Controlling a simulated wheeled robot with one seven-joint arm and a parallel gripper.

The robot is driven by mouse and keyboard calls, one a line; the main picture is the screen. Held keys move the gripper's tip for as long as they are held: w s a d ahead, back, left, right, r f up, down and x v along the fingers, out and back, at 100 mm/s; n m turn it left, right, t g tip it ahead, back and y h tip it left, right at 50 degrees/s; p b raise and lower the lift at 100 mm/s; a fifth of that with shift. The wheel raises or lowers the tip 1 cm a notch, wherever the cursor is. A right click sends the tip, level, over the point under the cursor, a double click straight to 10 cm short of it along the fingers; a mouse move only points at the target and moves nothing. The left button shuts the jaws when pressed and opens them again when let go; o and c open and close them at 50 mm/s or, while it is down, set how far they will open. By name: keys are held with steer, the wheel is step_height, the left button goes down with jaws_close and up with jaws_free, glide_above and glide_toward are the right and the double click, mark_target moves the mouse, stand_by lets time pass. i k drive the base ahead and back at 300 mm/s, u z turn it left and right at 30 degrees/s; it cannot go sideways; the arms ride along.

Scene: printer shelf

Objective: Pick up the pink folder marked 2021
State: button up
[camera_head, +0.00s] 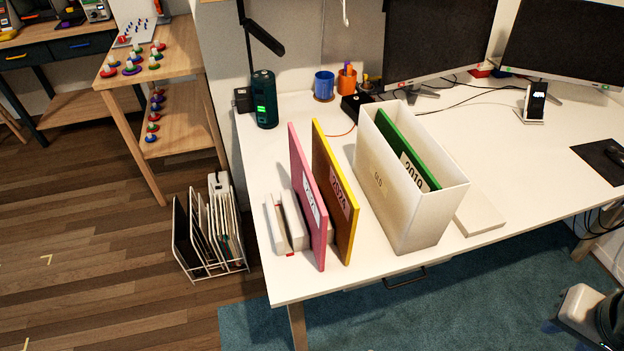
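The pink folder (302,190) stands upright on the white desk, near its left end. Its white label is turned and hard to read. A yellow folder (330,185) with a label that seems to read 2024 stands just to its right, with a narrow gap between them. A white rack (275,222) with upright parts sits at the pink folder's left side. To the right, a white open-topped box (400,215) holds a green folder (393,145) labelled 2019.
The desk (290,285) has a free strip along its front edge. A dark green cylinder (264,100), blue cup (324,85) and orange cup (347,80) stand behind the folders. A wire file rack (205,235) stands on the floor left. Monitors (437,40) stand at the back.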

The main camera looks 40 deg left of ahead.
mark_target(315, 214)
steer(key=u, duration=2)
steer(key=i, duration=0.45)
steer(key=z, duration=0.1)
steer(key=k, duration=0.95)
steer(key=u, duration=1.75)
steer(key=i, duration=1.35)
steer(key=z, duration=2)
